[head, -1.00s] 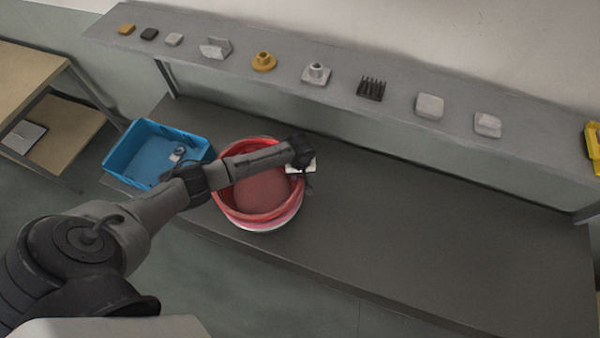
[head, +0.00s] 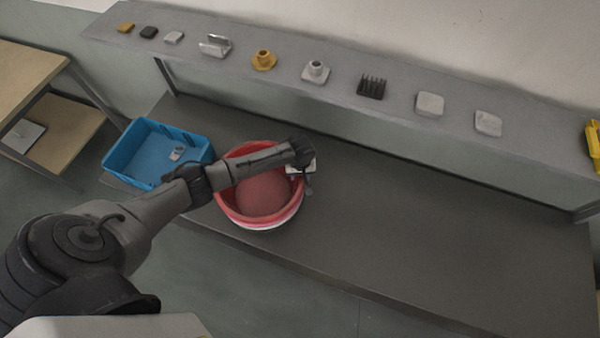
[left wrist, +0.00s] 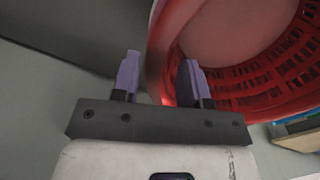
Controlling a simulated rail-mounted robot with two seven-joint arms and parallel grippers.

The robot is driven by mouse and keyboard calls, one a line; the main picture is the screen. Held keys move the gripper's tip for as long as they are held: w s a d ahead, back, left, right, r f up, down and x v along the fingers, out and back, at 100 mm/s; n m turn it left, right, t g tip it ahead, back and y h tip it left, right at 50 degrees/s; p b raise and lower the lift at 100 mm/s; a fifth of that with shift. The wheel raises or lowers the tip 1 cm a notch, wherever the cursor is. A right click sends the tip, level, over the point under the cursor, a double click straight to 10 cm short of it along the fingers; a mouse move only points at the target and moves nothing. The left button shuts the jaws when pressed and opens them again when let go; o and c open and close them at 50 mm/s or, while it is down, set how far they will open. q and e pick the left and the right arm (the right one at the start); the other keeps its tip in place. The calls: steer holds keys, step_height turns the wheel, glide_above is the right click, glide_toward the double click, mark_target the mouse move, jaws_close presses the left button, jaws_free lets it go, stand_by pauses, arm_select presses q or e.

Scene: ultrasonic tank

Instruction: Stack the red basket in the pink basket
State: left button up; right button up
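The red basket (head: 228,208) is on the dark bench, seated inside a paler pink-white basket (head: 268,226). Only a thin band of the pink basket shows below the red one. The slotted red wall (left wrist: 270,85) fills the upper right of the left wrist view. My left gripper (head: 308,188) is at the right side of the baskets in the head view. In the left wrist view its two fingers (left wrist: 160,80) stand apart on either side of the red rim, with a visible gap, so it looks open. My forearm hides part of the basket. My right gripper is not in view.
A blue crate (head: 112,163) with a small grey item stands left of the baskets. A shelf (head: 200,20) behind holds several small parts. The bench (head: 430,230) is clear to the right. A wooden table (head: 25,70) is at far left.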

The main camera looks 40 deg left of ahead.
arm_select(q)
steer(key=shift+o, duration=0.8)
step_height(320, 180, up, 13)
steer(key=s+d+f+m+t+h, duration=0.15)
steer(key=s+d+f+m, duration=0.25)
steer(key=s+d+m, duration=0.65)
steer(key=s+r+t, duration=0.1)
steer(key=s+r, duration=0.1)
steer(key=s, duration=0.6)
steer(key=s+d+r+m+t+y, duration=0.1)
steer(key=s+r, duration=0.1)
steer(key=s, duration=0.6)
steer(key=shift+s+d+r, duration=0.2)
steer(key=shift+s+r, duration=0.1)
steer(key=shift+r, duration=0.05)
